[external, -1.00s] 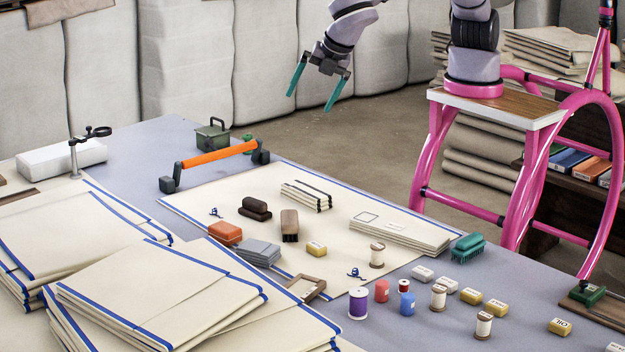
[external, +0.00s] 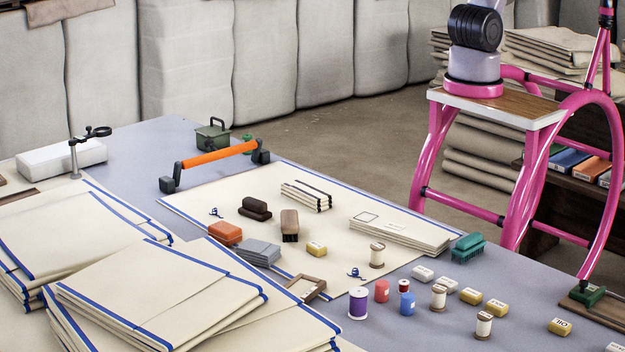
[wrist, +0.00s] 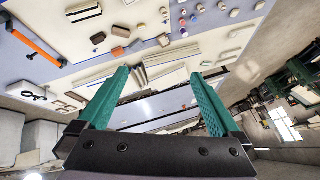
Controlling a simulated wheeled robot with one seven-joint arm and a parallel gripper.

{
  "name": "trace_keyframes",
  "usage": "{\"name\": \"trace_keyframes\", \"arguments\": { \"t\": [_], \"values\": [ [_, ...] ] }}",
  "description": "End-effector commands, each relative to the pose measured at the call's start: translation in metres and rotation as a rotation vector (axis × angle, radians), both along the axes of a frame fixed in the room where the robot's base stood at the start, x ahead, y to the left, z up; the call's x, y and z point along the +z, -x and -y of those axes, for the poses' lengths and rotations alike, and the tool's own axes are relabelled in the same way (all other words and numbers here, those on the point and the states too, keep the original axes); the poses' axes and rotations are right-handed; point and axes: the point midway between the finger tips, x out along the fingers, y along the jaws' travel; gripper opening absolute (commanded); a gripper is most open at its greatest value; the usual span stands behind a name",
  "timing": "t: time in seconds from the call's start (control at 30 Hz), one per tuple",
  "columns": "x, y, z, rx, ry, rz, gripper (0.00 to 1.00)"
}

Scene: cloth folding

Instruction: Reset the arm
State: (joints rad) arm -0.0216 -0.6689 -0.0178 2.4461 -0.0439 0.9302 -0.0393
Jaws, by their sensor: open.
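My gripper (wrist: 158,92) shows in the wrist view with its two green fingers spread wide apart and nothing between them. It is out of the external view, where only the lower part of my arm stands on its base at the upper right. The work table (external: 385,290) with its cloth stays below and away from my gripper. A folded cloth (external: 306,195) with dark stripes and a flat folded cloth stack (external: 400,232) lie on the large blue-edged cloth (external: 340,212).
An orange-handled bar (external: 218,155) stands at the table's back. Thread spools (external: 358,303), small blocks and a green brush (external: 468,247) sit along the front right. Blue-edged cloth piles (external: 160,285) fill the left. The floor between table and padded wall is clear.

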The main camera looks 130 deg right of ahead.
Motion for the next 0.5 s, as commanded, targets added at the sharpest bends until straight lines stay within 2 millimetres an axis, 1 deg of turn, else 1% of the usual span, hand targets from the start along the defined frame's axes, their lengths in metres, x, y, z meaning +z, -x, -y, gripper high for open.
{"name": "trace_keyframes", "arguments": {
  "t": [0.03,0.17,0.5],
  "values": [
    [-0.001,0.009,-0.001,-0.018,-0.016,0.015,1.00],
    [-0.003,0.020,-0.004,-0.045,-0.042,0.031,1.00],
    [-0.003,0.021,-0.005,-0.048,-0.046,0.032,1.00]
  ]
}}
